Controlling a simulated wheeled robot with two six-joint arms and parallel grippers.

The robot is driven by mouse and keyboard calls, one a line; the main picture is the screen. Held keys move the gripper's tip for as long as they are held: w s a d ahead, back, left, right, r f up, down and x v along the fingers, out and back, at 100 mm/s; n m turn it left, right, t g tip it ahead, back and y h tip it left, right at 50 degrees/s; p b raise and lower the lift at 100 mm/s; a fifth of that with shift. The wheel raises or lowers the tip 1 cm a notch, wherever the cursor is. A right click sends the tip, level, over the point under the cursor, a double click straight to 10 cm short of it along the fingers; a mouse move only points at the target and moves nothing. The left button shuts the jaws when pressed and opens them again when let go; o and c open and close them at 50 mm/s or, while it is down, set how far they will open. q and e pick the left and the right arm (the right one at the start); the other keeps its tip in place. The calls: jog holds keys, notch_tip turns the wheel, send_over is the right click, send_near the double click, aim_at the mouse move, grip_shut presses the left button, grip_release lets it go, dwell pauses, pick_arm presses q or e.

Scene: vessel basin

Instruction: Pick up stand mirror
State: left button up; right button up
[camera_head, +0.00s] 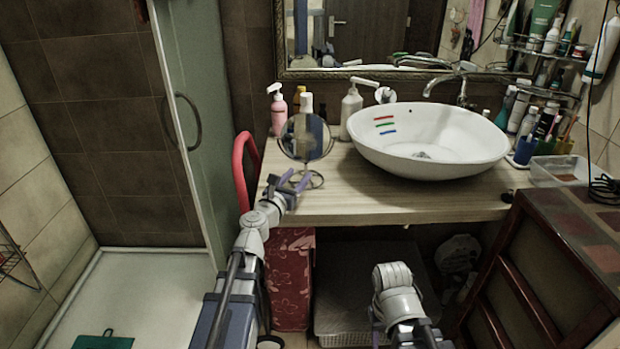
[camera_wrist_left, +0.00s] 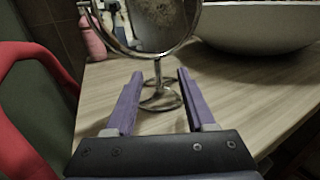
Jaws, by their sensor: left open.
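The stand mirror (camera_head: 305,140) stands upright on the left part of the wooden counter, with a round metal-framed glass on a thin stem and a ring base. It also shows in the left wrist view (camera_wrist_left: 158,75). My left gripper (camera_head: 294,180) is at the counter's front edge, close to the mirror's base. In the left wrist view its two purple fingers (camera_wrist_left: 155,80) are apart, pointing at the stem, with nothing held between them. Part of my right arm shows at the bottom of the head view, but its fingertips cannot be made out.
The white basin (camera_head: 428,140) stands right of the mirror. A pink pump bottle (camera_head: 278,110) and a white pump bottle (camera_head: 351,112) stand behind it. A red curved chair part (camera_head: 241,170) is left of the counter (camera_head: 375,200). Bare counter lies between mirror and basin.

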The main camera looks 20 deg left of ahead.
aim_at(305, 165)
pick_arm(q)
jog(key=shift+w+d, duration=0.2)
jog(key=shift+w, duration=1.65)
jog(key=shift+w+d, duration=0.15)
jog(key=shift+w, duration=1.7)
jog(key=shift+s, duration=0.1)
grip_shut()
